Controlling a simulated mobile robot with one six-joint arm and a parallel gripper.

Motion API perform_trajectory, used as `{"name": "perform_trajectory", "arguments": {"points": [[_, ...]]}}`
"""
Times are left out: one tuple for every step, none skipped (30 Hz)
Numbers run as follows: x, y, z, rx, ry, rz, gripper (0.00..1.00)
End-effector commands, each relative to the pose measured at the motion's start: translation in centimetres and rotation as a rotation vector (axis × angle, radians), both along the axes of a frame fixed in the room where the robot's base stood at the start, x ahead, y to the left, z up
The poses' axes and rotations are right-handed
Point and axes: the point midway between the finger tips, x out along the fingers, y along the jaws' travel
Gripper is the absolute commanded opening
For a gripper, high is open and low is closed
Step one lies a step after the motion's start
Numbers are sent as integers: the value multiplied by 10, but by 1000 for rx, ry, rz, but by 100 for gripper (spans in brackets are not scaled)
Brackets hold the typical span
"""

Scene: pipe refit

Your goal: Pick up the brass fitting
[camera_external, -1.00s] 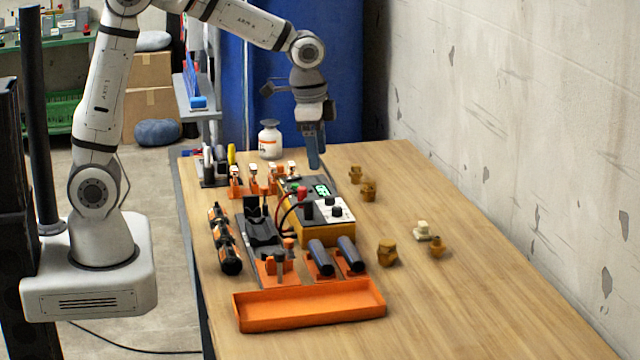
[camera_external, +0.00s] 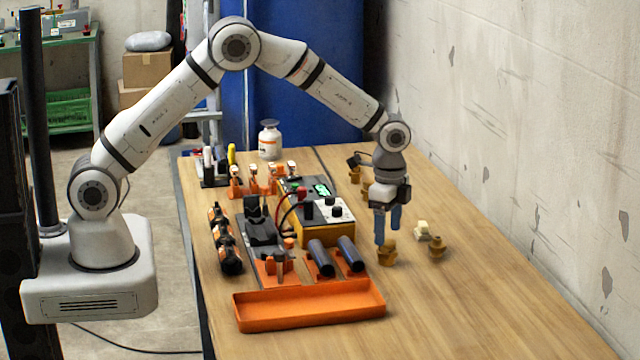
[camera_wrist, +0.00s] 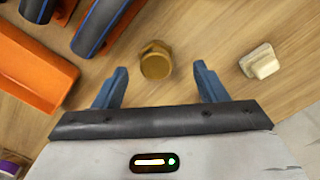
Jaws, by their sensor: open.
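My gripper (camera_external: 387,228) is open and points down, just above a brass fitting (camera_external: 387,256) on the wooden table. In the wrist view, this brass fitting (camera_wrist: 155,62) lies a little ahead of the gap between the blue fingers (camera_wrist: 162,88), apart from both. Another brass fitting (camera_external: 437,247) stands to its right beside a cream-coloured fitting (camera_external: 423,231), which also shows in the wrist view (camera_wrist: 262,62). More brass fittings (camera_external: 354,175) stand farther back, partly behind my gripper. I cannot tell which brass fitting the task names.
An orange tray (camera_external: 310,318) lies at the front left, with dark pipes (camera_external: 320,258) in orange holders behind it. A yellow meter box (camera_external: 322,232) with red and black cables stands left of my gripper. The table's right front is clear; a wall runs along the right.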

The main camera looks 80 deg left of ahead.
Motion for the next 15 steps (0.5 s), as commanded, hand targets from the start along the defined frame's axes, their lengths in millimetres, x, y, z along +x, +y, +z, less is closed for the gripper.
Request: {"name": "perform_trajectory", "arguments": {"points": [[-2,-2,-7,0,5,-1,66],[-2,-3,-12,0,4,0,66],[-2,-5,-18,0,5,0,66],[-2,-5,-23,0,4,0,66],[-2,-4,-27,0,4,1,66],[-2,-4,-32,0,4,1,66],[-2,-4,-35,0,3,1,66],[-2,-4,-37,1,2,1,66],[-2,-4,-39,0,1,1,66],[-2,-4,-40,0,1,1,66],[-2,-4,-41,0,1,1,66],[-2,-4,-41,1,1,1,66],[-2,-4,-41,0,0,1,66],[-2,-4,-41,0,0,1,66],[-2,-4,-41,0,0,1,66]]}}
